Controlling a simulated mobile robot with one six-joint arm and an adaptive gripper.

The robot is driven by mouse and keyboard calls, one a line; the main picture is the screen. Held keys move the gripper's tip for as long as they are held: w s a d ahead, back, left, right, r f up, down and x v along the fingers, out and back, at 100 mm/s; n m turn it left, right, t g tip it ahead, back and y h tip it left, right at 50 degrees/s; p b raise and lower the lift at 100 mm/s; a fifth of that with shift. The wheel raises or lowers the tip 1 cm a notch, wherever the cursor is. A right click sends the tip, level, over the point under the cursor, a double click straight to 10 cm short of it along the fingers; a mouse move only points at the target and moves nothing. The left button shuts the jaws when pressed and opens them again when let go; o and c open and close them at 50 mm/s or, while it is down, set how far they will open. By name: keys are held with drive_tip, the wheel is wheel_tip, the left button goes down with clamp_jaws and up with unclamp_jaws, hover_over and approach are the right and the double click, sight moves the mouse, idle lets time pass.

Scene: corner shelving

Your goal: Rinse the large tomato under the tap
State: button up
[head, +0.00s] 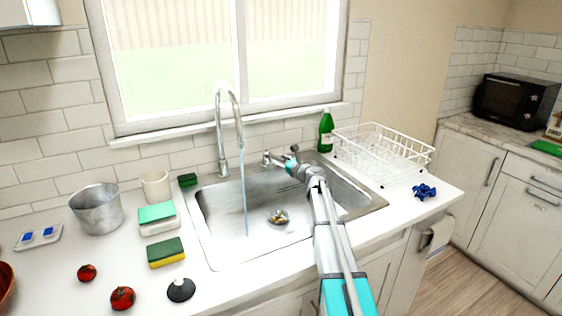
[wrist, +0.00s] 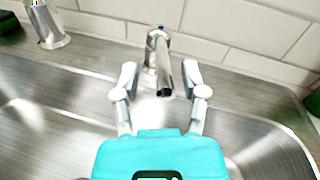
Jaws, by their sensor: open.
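The large tomato (head: 122,297) lies on the counter at the front left. A smaller tomato (head: 86,272) lies behind it, to its left. The tall tap (head: 221,130) stands behind the sink (head: 205,225), and a thin stream of water (head: 244,195) falls from its spout into the basin. My gripper (head: 281,160) is at the back of the sink, right of the tap. In the wrist view my gripper (wrist: 161,80) is open, its fingers on either side of a short chrome fixture (wrist: 163,60) with a blue spot on top. Whether they touch it I cannot tell.
A metal pot (head: 97,208), a cup (head: 155,186), sponges (head: 166,252) and a black lid-like object (head: 181,290) stand left of the sink. A green bottle (head: 326,132) and a white dish rack (head: 385,155) stand at the right. Counter around the tomatoes is partly clear.

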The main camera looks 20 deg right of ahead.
drive_tip(key=v, duration=1.1)
drive_tip(key=shift+s+d, duration=0.2)
drive_tip(key=shift+s, duration=0.15)
